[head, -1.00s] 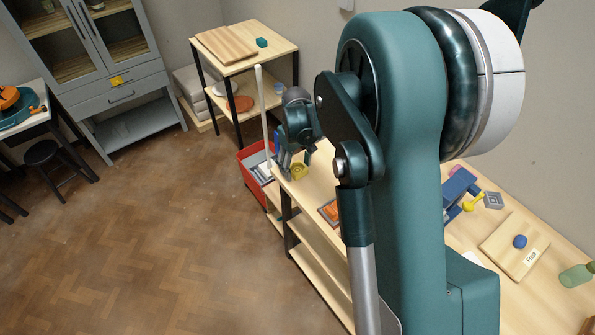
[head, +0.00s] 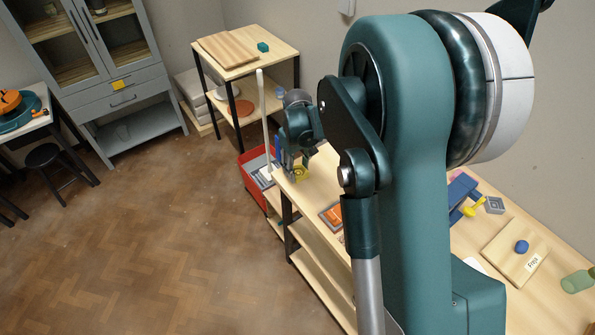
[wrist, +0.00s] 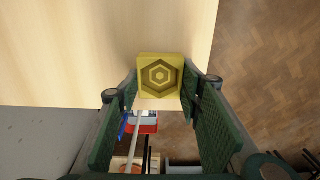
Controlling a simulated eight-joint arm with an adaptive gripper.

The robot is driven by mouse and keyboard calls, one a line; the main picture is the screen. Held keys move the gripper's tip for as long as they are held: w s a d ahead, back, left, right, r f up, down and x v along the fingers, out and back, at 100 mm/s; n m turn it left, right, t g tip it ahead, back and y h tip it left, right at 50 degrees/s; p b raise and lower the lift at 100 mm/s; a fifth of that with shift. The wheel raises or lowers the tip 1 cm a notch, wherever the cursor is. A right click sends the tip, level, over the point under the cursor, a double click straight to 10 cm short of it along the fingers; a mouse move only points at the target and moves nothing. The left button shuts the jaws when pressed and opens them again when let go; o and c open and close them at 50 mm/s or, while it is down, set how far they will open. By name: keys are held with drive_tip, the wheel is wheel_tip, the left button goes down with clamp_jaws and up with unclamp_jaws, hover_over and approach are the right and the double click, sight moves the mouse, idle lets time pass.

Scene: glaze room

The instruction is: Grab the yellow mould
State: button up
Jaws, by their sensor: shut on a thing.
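The yellow mould (wrist: 160,77) is a square block with nested hexagons on its face. In the wrist view it lies on the pale wooden table top close to its edge, between the tips of my gripper (wrist: 161,88). The two dark green fingers stand one on each side of it and are shut on it. In the head view the mould (head: 301,174) shows at the far corner of the table, with my gripper (head: 295,165) directly over it and partly hiding it.
A red bin (head: 250,172) stands on the floor beside the table corner, with a pale upright pole (head: 264,110) near it. An orange item in a tray (head: 333,213) lies nearer on the table. A wooden board (head: 515,250) with a blue ball (head: 521,246) is at the right.

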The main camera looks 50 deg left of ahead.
sight(297, 172)
wheel_tip(297, 172, up, 9)
idle(0.5)
